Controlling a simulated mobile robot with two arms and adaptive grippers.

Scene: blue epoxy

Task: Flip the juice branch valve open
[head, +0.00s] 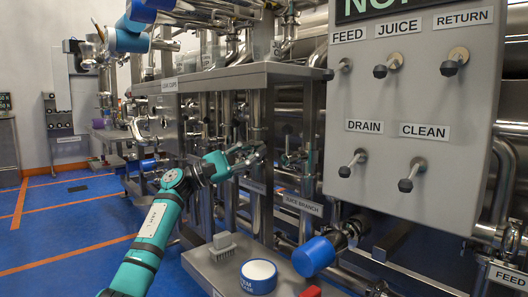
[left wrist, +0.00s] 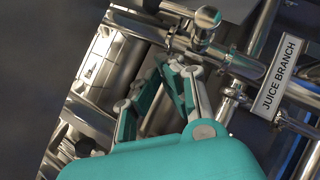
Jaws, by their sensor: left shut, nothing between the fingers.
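The white JUICE BRANCH label (head: 303,204) hangs among steel pipes right of the middle in the head view. It also shows at the right of the left wrist view (left wrist: 280,77). A steel pipe fitting with a rounded knob (left wrist: 206,22) shows at the top of the wrist view, left of the label. I cannot tell for sure which part is the valve handle. My teal left gripper (head: 253,155) is shut and empty, left of and above the label. In the wrist view its fingertips (left wrist: 183,69) are close to the pipe below the knob; I cannot tell whether they touch.
A grey control panel (head: 412,103) with several levers stands at right. The blue floor at left is clear.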

